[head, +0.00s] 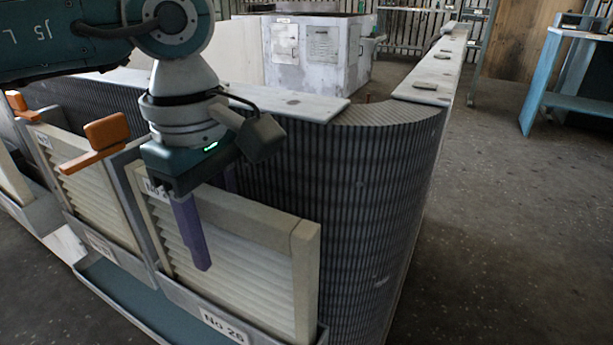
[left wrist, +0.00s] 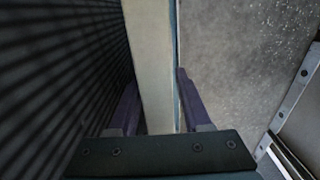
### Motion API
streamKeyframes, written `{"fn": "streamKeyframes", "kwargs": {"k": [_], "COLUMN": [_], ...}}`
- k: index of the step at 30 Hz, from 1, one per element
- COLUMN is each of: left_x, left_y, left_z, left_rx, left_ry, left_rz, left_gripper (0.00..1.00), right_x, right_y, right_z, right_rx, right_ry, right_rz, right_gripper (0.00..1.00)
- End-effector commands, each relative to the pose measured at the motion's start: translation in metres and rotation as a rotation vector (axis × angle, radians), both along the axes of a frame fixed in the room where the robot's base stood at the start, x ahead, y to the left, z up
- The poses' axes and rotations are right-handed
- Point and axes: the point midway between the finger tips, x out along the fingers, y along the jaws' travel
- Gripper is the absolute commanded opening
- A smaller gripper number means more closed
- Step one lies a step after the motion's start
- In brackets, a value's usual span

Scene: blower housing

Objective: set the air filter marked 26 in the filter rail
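The cream louvred filter (head: 265,232), its tag partly hidden and reading "No 2…", stands upright in the head view behind the grey rail tray (head: 184,295) labelled "No 26" (head: 222,327). Whether its lower edge is fully seated cannot be told. My left gripper (head: 212,225) is over the filter's top edge, one purple finger in front and one behind. In the left wrist view the cream edge (left wrist: 153,60) runs between both fingers of the gripper (left wrist: 157,85). The fingertips look very close to it; contact is unclear. My right gripper is not in view.
A ribbed dark curved housing wall (head: 375,200) stands close behind the filter. Another cream filter (head: 85,185) and an orange handle (head: 100,140) are to the left. A white box (head: 315,50) is behind.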

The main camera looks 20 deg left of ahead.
Motion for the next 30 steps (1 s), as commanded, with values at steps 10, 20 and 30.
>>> {"fn": "streamKeyframes", "kwargs": {"k": [10, 20, 30], "left_x": [0.0, 0.001, 0.0], "left_y": [0.0, 0.0, 0.0], "left_z": [0.0, 0.051, 0.097], "left_rx": [0.0, 0.001, 0.0], "left_ry": [0.001, -0.004, -0.001], "left_rz": [0.0, 0.0, 0.0], "left_gripper": [0.62, 0.62, 0.62], "right_x": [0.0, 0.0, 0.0], "right_y": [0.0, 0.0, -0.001], "right_z": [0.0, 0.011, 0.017], "right_rx": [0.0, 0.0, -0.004], "right_ry": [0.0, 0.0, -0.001], "right_rz": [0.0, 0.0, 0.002], "right_gripper": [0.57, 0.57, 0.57]}}
